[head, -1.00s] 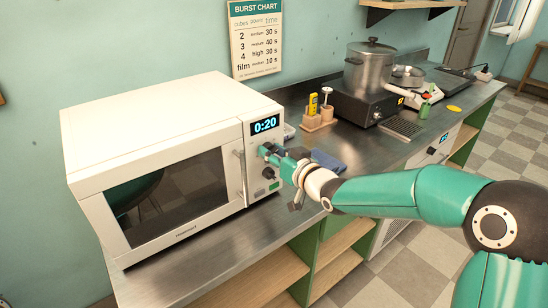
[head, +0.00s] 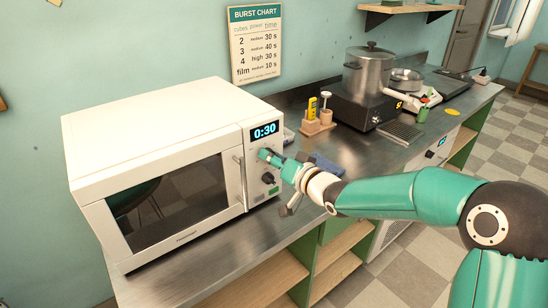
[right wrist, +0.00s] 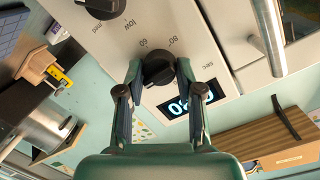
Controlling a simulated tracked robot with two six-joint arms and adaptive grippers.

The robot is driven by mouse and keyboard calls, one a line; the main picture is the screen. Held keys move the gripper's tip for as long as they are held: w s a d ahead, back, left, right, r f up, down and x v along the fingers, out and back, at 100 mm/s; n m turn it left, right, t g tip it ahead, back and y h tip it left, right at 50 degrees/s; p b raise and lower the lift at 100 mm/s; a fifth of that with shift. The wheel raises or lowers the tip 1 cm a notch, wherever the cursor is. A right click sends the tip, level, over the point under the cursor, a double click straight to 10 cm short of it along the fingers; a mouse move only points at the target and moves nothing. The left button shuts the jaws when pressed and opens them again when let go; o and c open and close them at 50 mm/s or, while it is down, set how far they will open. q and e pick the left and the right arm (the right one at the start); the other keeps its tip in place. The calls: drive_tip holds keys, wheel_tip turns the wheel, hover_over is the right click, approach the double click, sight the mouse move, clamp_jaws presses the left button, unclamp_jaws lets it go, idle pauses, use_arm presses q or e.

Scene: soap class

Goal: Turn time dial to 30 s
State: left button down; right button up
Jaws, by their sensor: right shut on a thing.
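The white microwave (head: 165,125) stands on the steel counter, its door shut. Its display (head: 265,131) reads 0:30. My right gripper (head: 265,155) is at the control panel, shut on the upper dial, the time dial. In the right wrist view the black time dial (right wrist: 158,69) sits between the two fingertips of my right gripper (right wrist: 157,75), with marks such as 60 and 80 around it. The lower dial, with low and med marks, is the power dial (right wrist: 103,6); it also shows in the head view (head: 268,177). My left gripper is not in view.
A burst chart (head: 255,43) hangs on the wall behind. A wooden holder (head: 318,124) with a yellow item stands right of the microwave.

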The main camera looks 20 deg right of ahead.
drive_tip(key=shift+d, duration=0.1)
drive_tip(key=o, duration=1.2)
drive_tip(key=shift+c, duration=0.2)
drive_tip(key=v, duration=1.2)
drive_tip(key=shift+f, duration=0.15)
